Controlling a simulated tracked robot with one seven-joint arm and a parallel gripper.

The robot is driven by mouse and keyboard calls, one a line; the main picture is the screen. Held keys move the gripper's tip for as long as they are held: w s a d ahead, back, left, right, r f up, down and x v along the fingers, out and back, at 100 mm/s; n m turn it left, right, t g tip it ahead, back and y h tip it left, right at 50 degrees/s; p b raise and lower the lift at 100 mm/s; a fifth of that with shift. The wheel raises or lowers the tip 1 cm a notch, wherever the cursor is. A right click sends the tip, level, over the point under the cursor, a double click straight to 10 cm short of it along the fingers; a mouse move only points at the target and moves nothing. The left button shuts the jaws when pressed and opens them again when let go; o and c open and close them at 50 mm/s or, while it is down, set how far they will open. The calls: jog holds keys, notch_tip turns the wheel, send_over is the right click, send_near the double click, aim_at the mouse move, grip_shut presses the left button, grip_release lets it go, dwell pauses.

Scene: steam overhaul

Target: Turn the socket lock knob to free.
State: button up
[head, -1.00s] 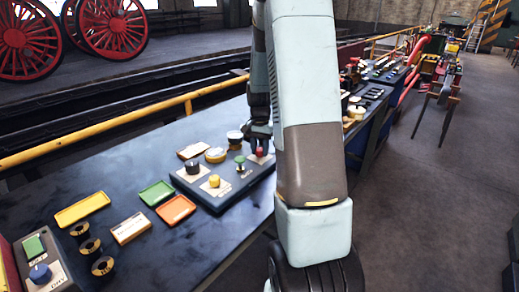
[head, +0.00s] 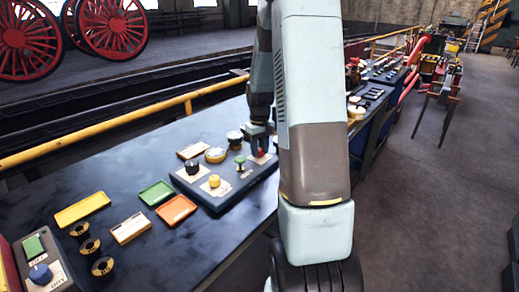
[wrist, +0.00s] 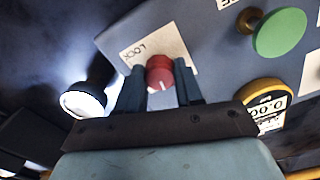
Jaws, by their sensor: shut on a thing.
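The lock knob (wrist: 160,74) is red with a pale pointer line, beside a white label reading LOCK on the grey-blue control panel (wrist: 205,45). My gripper (wrist: 160,82) has one finger on each side of the knob and is shut on it. In the head view the knob (head: 261,153) shows between the fingers of my gripper (head: 259,146), at the panel's far right corner. My arm hides part of the panel's right side there.
The panel also carries a green knob (wrist: 279,32), a yellow-rimmed gauge (wrist: 265,106), a black knob (head: 192,167) and a yellow knob (head: 214,181). A round white-faced part (wrist: 82,103) stands left of my gripper. Coloured trays (head: 157,193) lie on the bench to the left.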

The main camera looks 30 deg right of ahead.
aim_at(260, 149)
jog(key=shift+w+n, duration=0.1)
jog(key=shift+n, duration=0.8)
jog(key=o, duration=1)
jog(key=shift+o, duration=0.2)
jog(key=shift+r, duration=0.15)
notch_tip(260, 149, up, 13)
jog(key=shift+r, duration=0.2)
